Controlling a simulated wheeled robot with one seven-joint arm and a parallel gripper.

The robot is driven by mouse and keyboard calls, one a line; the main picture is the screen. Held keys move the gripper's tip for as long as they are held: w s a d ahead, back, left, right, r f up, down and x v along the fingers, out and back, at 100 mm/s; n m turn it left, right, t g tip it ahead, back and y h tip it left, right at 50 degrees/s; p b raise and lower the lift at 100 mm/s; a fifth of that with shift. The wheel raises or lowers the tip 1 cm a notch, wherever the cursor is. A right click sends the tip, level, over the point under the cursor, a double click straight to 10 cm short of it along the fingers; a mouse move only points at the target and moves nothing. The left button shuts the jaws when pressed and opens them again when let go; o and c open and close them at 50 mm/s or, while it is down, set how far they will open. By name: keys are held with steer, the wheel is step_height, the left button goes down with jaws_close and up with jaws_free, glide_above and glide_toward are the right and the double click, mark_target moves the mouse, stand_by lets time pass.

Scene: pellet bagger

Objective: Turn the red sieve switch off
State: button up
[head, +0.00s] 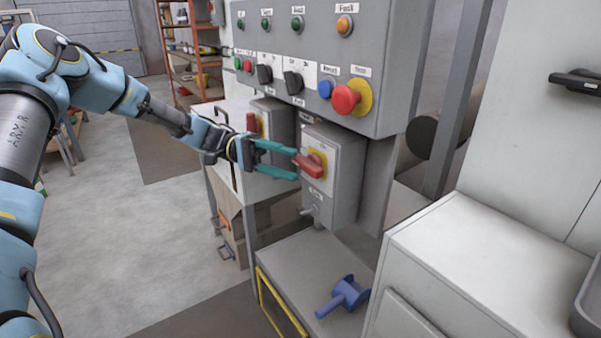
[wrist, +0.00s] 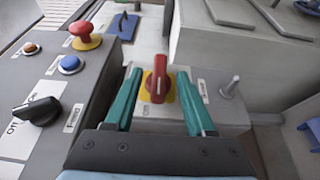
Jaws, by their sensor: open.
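A red rotary switch handle (head: 309,166) sits on a yellow plate on the front of a grey box (head: 345,185) below the control panel. Its label is too small to read. My gripper (head: 296,163) is open in front of it, with teal fingers above and below the handle. In the wrist view the red handle (wrist: 158,82) stands lengthwise between the two open fingers, with a gap on each side. I cannot tell whether the fingertips touch the box. A second, similar red switch (head: 252,122) is on another grey box (head: 273,120) to the left, behind my gripper.
The grey panel (head: 375,45) above carries a red mushroom button (head: 346,99), a blue button (head: 325,88) and black knobs. A metal pin (wrist: 230,88) sticks out beside the switch. A blue part (head: 345,295) lies on the shelf below. Open floor is at left.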

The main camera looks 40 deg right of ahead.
steer(key=b+v, duration=0.1)
steer(key=v, duration=0.5)
stand_by(0.4)
steer(key=a+f+n+t+y, duration=0.1)
steer(key=a+f+n+t, duration=0.35)
steer(key=a, duration=0.25)
steer(key=a+f+n+t+y, duration=0.25)
steer(key=a+f+t, duration=0.2)
steer(key=a, duration=0.35)
steer(key=a+r+n+t+y, duration=0.2)
steer(key=a+n+t, duration=0.3)
steer(key=a, duration=1.8)
steer(key=t, duration=0.4)
steer(key=shift+s+r+n+t, duration=0.2)
steer(key=shift+r+n+t, duration=0.05)
steer(key=shift+n+t, duration=0.15)
